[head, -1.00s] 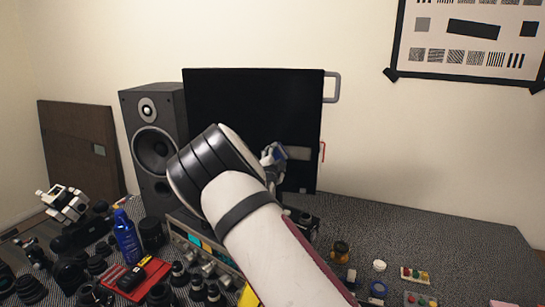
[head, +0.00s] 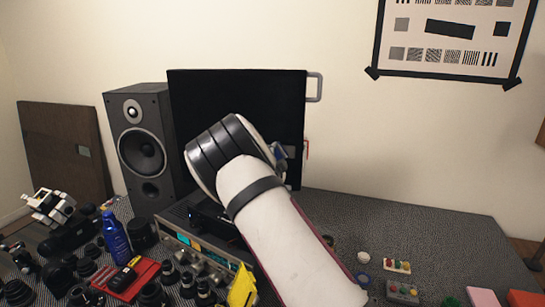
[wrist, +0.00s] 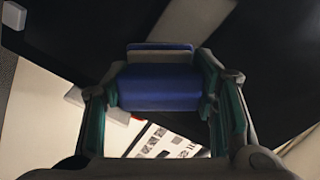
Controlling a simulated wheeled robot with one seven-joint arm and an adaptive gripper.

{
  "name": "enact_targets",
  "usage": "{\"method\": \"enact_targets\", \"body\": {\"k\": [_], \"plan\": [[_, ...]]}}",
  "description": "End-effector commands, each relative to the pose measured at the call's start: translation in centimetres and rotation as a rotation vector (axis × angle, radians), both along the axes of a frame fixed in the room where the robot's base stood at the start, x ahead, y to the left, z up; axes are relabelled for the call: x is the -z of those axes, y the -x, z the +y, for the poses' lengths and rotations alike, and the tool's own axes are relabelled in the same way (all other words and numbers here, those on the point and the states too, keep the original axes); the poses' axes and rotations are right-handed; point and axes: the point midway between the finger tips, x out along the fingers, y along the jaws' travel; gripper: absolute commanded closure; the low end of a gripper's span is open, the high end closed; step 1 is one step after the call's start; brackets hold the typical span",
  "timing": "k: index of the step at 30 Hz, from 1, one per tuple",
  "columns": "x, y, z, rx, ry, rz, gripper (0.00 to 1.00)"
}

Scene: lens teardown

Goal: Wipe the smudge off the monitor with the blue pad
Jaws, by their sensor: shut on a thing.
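The black monitor (head: 235,95) stands upright at the back of the bench, its lower part hidden behind my arm. My gripper (head: 279,153) is at the right part of the screen, mostly hidden by my wrist. In the wrist view my gripper (wrist: 160,92) is shut on the blue pad (wrist: 158,90), which lies across between both fingers. The dark screen (wrist: 275,60) lies beyond, with a paler band (wrist: 195,22) across it. I cannot tell whether the pad touches the screen.
A speaker (head: 148,150) stands left of the monitor. A receiver-like unit (head: 190,242) sits under my arm. A blue bottle (head: 115,238), a red tray (head: 128,276) and several lens parts crowd the front left. The bench (head: 420,220) is clear at the back right.

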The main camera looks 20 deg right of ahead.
Motion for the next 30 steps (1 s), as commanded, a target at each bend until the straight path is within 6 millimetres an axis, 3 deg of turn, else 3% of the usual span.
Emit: {"method": "enact_targets", "body": {"k": [5,30], "plan": [[-0.2,0.8,-1.8,0.007,0.0,-0.001,0.69],[-0.1,3.1,-5.8,0.006,0.0,0.0,0.69]]}}
